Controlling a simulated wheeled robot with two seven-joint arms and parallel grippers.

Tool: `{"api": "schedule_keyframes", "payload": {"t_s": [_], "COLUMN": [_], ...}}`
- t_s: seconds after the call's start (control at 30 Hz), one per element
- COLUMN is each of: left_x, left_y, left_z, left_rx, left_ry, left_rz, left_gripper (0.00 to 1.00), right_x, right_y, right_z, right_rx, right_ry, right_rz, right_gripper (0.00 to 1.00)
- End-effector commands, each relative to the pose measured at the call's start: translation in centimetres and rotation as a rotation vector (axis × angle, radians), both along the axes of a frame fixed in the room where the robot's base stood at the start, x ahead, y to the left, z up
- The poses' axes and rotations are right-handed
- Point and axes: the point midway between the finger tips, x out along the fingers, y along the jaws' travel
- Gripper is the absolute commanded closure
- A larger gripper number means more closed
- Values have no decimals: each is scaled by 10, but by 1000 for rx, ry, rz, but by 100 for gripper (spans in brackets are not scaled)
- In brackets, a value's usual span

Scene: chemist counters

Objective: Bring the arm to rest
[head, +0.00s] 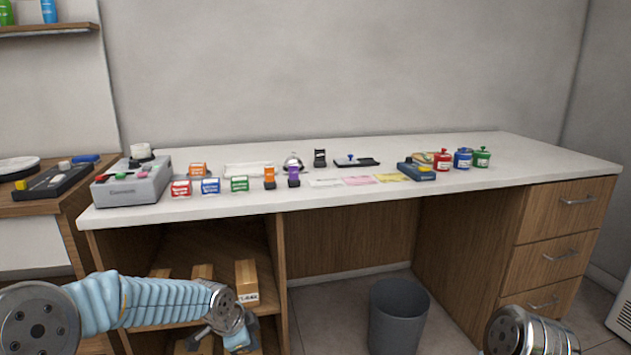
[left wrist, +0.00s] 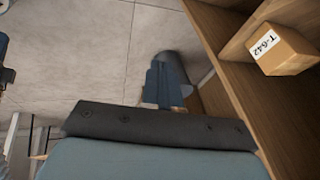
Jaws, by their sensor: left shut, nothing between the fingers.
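My left arm (head: 150,305) reaches in from the lower left of the head view, below the counter top and in front of the open shelves. My left gripper (head: 238,341) is at its end, pointing down, partly cut off by the bottom edge. In the left wrist view the fingers of the left gripper (left wrist: 160,88) are together, with nothing held. Part of my right arm (head: 525,332) shows at the lower right; its gripper is out of view.
The white counter (head: 330,198) carries boxes, stamps and small jars. Cardboard boxes stand on the shelves below; one labelled box (left wrist: 280,48) is close by in the wrist view. A grey bin (head: 398,315) stands on the floor under the counter. The drawers (head: 565,215) are at right.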

Motion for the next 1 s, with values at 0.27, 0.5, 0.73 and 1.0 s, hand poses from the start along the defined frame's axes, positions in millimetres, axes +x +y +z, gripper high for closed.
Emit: {"api": "schedule_keyframes", "payload": {"t_s": [0.27,0.5,0.73,1.0], "left_x": [-147,-255,-274,-273], "left_y": [-47,-47,-45,-45], "left_z": [-189,-245,-251,-251], "left_rx": [-344,-397,-398,-399], "left_ry": [439,644,667,665], "left_rz": [678,1185,1288,1283], "left_gripper": [100,100,100,100], "right_x": [0,0,0,0], "right_y": [0,0,0,0], "right_z": [0,0,0,0], "right_rx": [0,0,0,0], "right_ry": [0,0,0,0], "right_rz": [0,0,0,0], "right_gripper": [100,100,100,100]}}
